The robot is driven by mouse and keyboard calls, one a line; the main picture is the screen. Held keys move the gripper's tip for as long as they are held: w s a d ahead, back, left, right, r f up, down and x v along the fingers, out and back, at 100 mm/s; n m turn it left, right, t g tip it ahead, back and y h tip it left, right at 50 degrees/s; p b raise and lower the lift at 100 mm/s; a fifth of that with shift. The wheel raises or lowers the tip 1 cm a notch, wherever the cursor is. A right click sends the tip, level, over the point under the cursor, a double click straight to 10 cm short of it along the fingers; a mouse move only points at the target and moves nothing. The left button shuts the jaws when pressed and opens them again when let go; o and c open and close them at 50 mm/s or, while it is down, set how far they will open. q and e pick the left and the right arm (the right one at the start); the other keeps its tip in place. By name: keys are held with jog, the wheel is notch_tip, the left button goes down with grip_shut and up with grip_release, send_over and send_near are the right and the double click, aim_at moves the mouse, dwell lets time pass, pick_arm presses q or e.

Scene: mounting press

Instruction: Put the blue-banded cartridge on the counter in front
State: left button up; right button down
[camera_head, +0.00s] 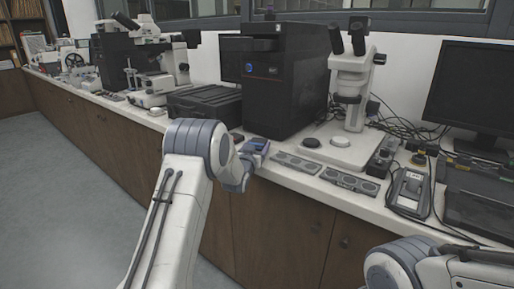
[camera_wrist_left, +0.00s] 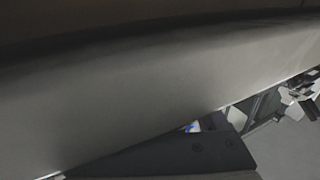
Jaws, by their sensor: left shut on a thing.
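My left gripper (camera_head: 256,150) is at the front edge of the counter (camera_head: 213,118), in front of the black press (camera_head: 285,80). It is shut on the blue-banded cartridge (camera_head: 259,143), which shows as a small blue and grey piece, mostly hidden by the gripper. I cannot tell whether the cartridge touches the counter. In the left wrist view, a dark gripper part (camera_wrist_left: 215,150) is at the bottom, and a small blue and white patch (camera_wrist_left: 192,127) shows beside it. A large pale surface fills most of that view. My right gripper is out of view.
Two grey trays with round recesses (camera_head: 297,162) (camera_head: 349,182) lie right of the gripper along the front edge. A white microscope (camera_head: 352,85) stands behind them. A black ribbed box (camera_head: 204,103) is left of the press. A handheld meter (camera_head: 409,190) and cables crowd the right side.

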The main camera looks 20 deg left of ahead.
pick_arm(q)
jog(key=shift+f, duration=0.6)
jog(key=o, duration=1.5)
jog(key=shift+s+f, duration=0.1)
jog(key=shift+f, duration=0.1)
jog(key=shift+r+p, duration=0.55)
jog(key=s, duration=1.1)
jog(key=shift+s+d+r, duration=0.25)
jog(key=shift+s+r, duration=0.15)
